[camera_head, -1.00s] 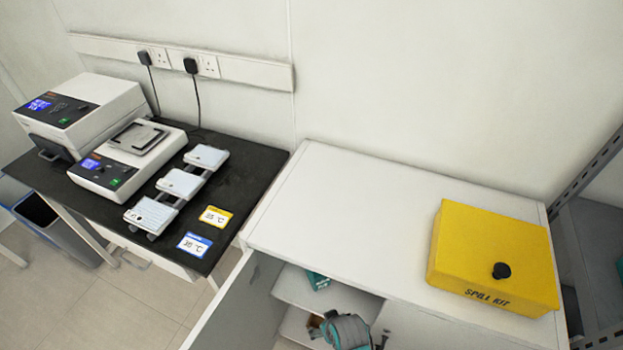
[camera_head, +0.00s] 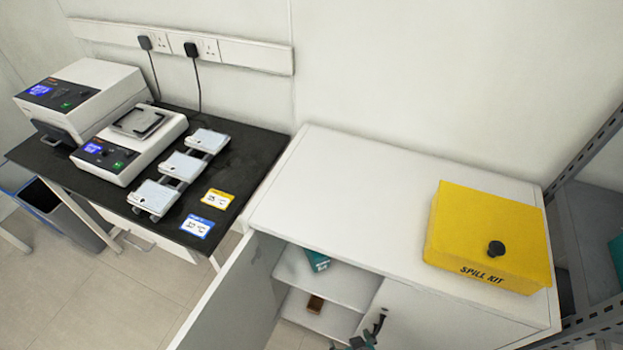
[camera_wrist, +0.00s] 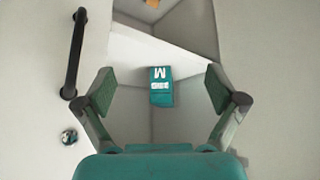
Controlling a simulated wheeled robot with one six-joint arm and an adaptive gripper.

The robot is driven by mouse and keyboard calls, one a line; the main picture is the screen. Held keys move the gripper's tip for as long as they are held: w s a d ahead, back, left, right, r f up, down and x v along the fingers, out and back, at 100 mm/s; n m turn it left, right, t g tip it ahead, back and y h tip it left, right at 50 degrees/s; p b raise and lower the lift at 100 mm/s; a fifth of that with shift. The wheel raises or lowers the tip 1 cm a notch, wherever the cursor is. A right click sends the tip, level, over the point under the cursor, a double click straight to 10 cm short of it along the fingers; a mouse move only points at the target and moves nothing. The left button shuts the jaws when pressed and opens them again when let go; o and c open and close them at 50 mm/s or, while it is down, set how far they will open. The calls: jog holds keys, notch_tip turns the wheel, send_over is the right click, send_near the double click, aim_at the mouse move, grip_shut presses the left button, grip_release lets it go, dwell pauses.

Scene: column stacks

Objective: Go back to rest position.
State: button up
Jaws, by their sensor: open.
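My gripper (camera_wrist: 161,92) is open and empty in the wrist view, its two green-padded fingers spread apart. Between and beyond the fingers, a teal box (camera_wrist: 161,86) with white lettering sits on a shelf inside the open white cabinet. The same teal box (camera_head: 317,260) shows on the upper shelf in the head view. In the head view only a small part of my gripper (camera_head: 362,342) shows at the bottom edge, in front of the cabinet.
The left cabinet door (camera_head: 225,300) stands open; the right door (camera_head: 425,320) is shut. A small brown item (camera_head: 315,304) lies on the lower shelf. A yellow spill kit (camera_head: 488,238) sits on the cabinet top. A black bench (camera_head: 245,165) with lab devices stands at left.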

jog(key=s+d+r+m+t, duration=0.2)
jog(key=s+d+r+t, duration=0.3)
jog(key=s+r, duration=0.75)
jog(key=s+d+r+t, duration=0.1)
jog(key=s+r, duration=0.2)
jog(key=r, duration=0.2)
jog(key=s+d+r+t+h, duration=0.1)
jog(key=s+r, duration=0.1)
jog(key=r, duration=0.4)
jog(key=s+d+r+m+t, duration=0.1)
jog(key=s+r, duration=0.2)
jog(key=r, duration=0.3)
jog(key=shift+s+r+h, duration=0.25)
jog(key=shift+s+h, duration=0.1)
jog(key=shift+h, duration=0.05)
